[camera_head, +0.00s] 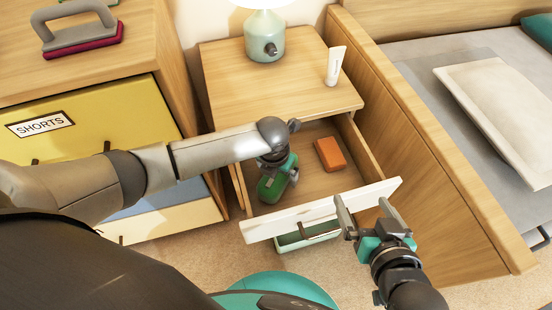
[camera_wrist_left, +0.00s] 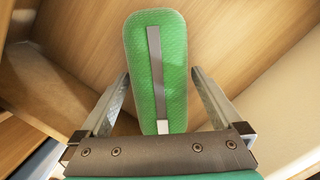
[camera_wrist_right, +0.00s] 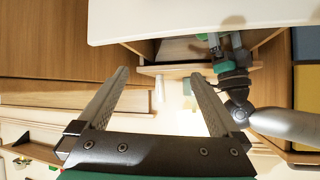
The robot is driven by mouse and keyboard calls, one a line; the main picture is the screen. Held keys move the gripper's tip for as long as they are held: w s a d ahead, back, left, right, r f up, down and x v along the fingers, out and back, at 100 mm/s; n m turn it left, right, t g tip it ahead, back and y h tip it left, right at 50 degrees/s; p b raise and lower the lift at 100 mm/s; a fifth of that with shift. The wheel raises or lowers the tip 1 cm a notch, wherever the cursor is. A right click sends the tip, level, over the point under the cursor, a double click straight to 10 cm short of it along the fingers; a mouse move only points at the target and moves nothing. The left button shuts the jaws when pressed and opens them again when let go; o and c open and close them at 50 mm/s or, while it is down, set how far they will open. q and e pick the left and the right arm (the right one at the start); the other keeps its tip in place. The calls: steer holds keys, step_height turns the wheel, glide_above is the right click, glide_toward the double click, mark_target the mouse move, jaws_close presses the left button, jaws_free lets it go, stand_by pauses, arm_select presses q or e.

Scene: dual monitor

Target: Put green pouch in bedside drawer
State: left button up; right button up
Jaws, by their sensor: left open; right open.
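The green pouch (camera_head: 272,187) lies in the open bedside drawer (camera_head: 316,182), at its left side. In the left wrist view the pouch (camera_wrist_left: 158,60) shows a grey zip strip, between and beyond the fingers. My left gripper (camera_head: 281,180) is over the drawer at the pouch, its fingers apart with gaps to the pouch on both sides. My right gripper (camera_head: 372,212) is open and empty at the right end of the white drawer front (camera_head: 330,207). In the right wrist view the fingers (camera_wrist_right: 160,90) are spread with nothing between them.
An orange box (camera_head: 330,154) lies in the drawer's right part. A lamp (camera_head: 265,38) and a white tube (camera_head: 335,66) stand on the nightstand top (camera_head: 230,80). The bed (camera_head: 430,160) is close on the right, a dresser (camera_head: 80,85) on the left.

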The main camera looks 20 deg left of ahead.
arm_select(q)
steer(key=r, duration=0.1)
steer(key=r+p, duration=0.1)
steer(key=shift+s+r+p, duration=0.2)
steer(key=shift+r+p, duration=0.1)
steer(key=shift+r, duration=0.05)
steer(key=r+p, duration=0.1)
steer(key=r, duration=0.2)
steer(key=shift+s+a+p, duration=0.1)
steer(key=shift+s+p, duration=0.1)
steer(key=shift+p, duration=0.2)
arm_select(e)
steer(key=s+d+g+h, duration=0.3)
steer(key=s+d+g, duration=0.2)
steer(key=d+g, duration=0.15)
arm_select(q)
steer(key=r+p, duration=0.2)
steer(key=r, duration=0.3)
steer(key=shift+s+p, duration=0.35)
steer(key=shift+p, duration=0.05)
steer(key=shift+s+r, duration=0.15)
steer(key=shift+r, duration=0.3)
arm_select(e)
step_height(320, 180, down, 6)
steer(key=shift+s+d+f+m+g, duration=0.25)
steer(key=shift+s+d+m+g, duration=0.05)
steer(key=shift+s+d+g, duration=0.1)
